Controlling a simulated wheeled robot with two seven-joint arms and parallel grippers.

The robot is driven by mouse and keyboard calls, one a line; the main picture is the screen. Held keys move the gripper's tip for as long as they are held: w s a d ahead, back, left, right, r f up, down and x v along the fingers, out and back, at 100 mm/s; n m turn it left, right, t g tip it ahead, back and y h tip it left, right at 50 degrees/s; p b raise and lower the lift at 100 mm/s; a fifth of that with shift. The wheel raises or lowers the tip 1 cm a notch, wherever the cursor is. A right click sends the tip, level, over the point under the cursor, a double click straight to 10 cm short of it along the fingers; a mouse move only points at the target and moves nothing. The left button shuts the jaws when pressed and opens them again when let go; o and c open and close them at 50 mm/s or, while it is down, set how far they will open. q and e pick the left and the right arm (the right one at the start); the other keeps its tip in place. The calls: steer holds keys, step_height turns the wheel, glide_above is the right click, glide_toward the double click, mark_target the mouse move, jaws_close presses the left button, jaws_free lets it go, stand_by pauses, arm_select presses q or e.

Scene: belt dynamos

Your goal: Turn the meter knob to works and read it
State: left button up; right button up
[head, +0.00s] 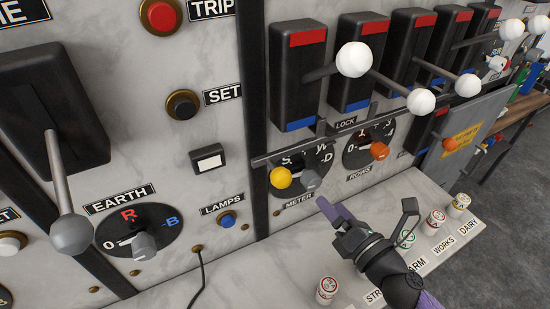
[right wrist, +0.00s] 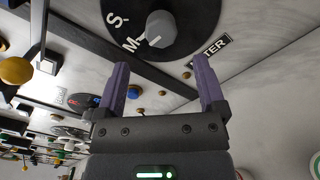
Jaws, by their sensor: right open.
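The meter dial (head: 323,163) is a black disc on the marble panel, with a grey knob (head: 310,179) low on its face. Letters S, W and D show around it; a yellow ball (head: 281,178) covers its lower left. The METER label (head: 298,202) is just below. My right gripper (head: 368,212) is open and empty, in front of and below the dial, apart from the knob. In the right wrist view the knob (right wrist: 161,28) stands beyond the two spread purple fingers (right wrist: 162,82). The knob's exact setting is unclear. My left gripper is out of view.
A lock bar (head: 300,149) crosses the top of the meter dial. White-balled levers (head: 353,59) jut out above. The ROOMS-like dial (head: 369,142) with an orange knob is to the right. Small jars (head: 326,290) stand on the ledge below, behind labels including WORKS (head: 443,245).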

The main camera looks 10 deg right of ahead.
mark_target(316, 185)
steer(key=shift+w+r, duration=0.2)
steer(key=shift+w, duration=0.25)
steer(key=x, duration=0.7)
steer(key=shift+w+f, duration=0.1)
steer(key=shift+f, duration=0.1)
jaws_close()
